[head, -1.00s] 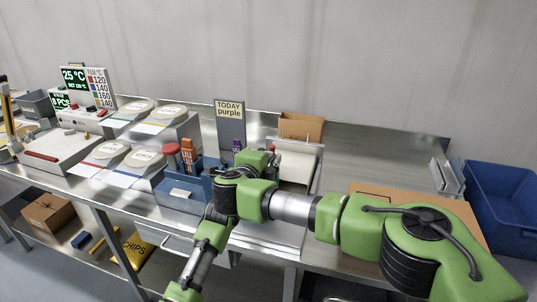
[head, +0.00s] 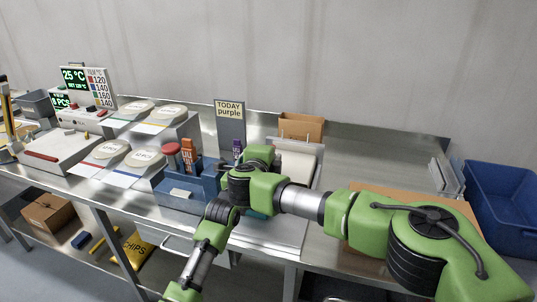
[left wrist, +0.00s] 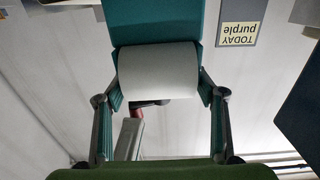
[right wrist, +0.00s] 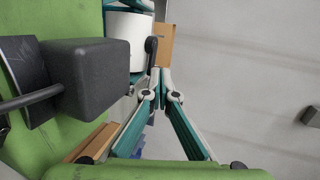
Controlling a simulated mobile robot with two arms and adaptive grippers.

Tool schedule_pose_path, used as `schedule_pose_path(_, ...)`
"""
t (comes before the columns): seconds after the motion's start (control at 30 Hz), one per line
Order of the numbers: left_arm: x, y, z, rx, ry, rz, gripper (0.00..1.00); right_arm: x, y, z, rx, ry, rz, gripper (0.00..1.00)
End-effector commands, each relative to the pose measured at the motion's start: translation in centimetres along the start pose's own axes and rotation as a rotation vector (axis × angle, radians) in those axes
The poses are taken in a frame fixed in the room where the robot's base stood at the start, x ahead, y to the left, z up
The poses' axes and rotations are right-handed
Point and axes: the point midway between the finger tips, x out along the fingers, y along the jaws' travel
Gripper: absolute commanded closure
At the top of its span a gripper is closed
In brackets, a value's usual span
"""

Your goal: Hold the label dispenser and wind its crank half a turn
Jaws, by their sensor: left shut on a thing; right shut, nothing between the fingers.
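The label dispenser, a teal body (left wrist: 153,22) with a white roll (left wrist: 158,70), sits between the fingers of my left gripper (left wrist: 161,92) in the left wrist view. That gripper is shut on it, one finger on each side. In the right wrist view the dispenser's roll (right wrist: 125,36) shows at the top, with a black crank handle (right wrist: 151,50) beside it. My right gripper (right wrist: 162,84) is shut and empty, its tips just below the handle in the picture; I cannot tell if they touch it. In the head view my arms hide both grippers and most of the dispenser.
A blue holder (head: 182,200) with bottles stands left of my arms on the metal bench. A "TODAY purple" sign (head: 230,124) stands behind. A cardboard box (head: 301,127) is at the back, and a blue bin (head: 512,195) is at the far right.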

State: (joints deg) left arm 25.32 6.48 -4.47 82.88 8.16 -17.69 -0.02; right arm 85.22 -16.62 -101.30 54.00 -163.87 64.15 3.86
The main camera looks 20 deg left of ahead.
Motion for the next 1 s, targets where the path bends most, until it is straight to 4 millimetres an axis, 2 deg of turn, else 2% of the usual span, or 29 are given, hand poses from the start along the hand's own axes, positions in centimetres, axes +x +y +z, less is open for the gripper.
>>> schedule_pose_path(0.2, 0.0, 0.0, 0.1, -0.001, -0.002, 0.000, 0.72, 0.3, -0.1, -0.9, -0.049, -0.149, 0.001, 1.00)
schedule_pose_path(0.37, 0.0, 0.0, 0.1, -0.001, -0.002, 0.000, 0.72, 0.4, 0.1, -1.1, -0.063, -0.201, 0.007, 1.00)
schedule_pose_path(0.57, 0.0, 0.0, 0.1, 0.000, -0.002, 0.001, 0.72, 1.3, 0.8, -1.7, -0.096, -0.330, 0.044, 1.00)
schedule_pose_path(0.8, 0.0, 0.0, 0.1, 0.000, -0.002, 0.000, 0.72, 1.9, -0.2, -2.4, -0.171, -0.542, 0.013, 1.00)
schedule_pose_path(1.0, 0.0, 0.1, 0.1, 0.000, -0.002, 0.001, 0.72, 2.5, -0.7, -2.6, -0.183, -0.596, 0.003, 1.00)
